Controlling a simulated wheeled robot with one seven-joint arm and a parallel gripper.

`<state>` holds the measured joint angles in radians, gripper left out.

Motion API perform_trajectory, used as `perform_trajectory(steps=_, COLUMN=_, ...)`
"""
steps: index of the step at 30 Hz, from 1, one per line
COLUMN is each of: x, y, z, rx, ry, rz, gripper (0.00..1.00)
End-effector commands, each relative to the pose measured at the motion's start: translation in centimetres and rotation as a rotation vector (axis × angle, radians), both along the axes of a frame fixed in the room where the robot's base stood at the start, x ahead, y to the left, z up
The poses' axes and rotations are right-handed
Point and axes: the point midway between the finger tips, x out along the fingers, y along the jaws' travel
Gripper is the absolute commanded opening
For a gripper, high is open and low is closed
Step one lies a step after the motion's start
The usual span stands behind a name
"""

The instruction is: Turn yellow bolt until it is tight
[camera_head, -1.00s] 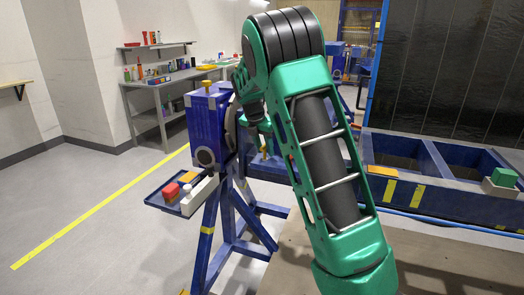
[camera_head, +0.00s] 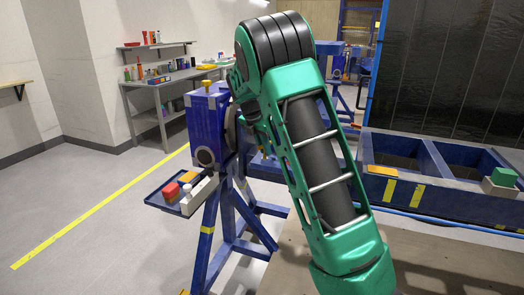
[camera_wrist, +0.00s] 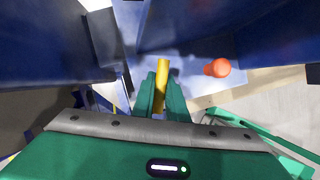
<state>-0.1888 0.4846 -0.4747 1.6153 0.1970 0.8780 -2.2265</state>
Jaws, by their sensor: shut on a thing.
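In the wrist view a slim yellow bolt (camera_wrist: 162,72) stands between the green fingers of my gripper (camera_wrist: 157,92). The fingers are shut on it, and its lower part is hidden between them. Blue metal faces of the jig lie on both sides. In the head view my arm covers the gripper and the bolt it holds. The blue jig box (camera_head: 203,125) stands on its blue stand left of my arm. A separate yellow knob (camera_head: 207,84) sits on top of the box.
An orange-red rounded part (camera_wrist: 217,68) is close to the right of the fingers. A small blue tray (camera_head: 160,199) with red, orange and white items juts from the stand. A large blue bin (camera_head: 440,190) is at right. Floor at left is clear.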

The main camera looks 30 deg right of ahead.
Motion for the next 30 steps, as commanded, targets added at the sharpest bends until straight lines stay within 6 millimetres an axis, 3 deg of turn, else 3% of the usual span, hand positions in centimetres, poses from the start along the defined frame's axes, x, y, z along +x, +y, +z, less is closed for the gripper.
perform_trajectory(steps=30, x=0.26, y=-0.26, z=0.09, rx=-0.003, ry=-0.005, rz=-0.946, gripper=0.0)
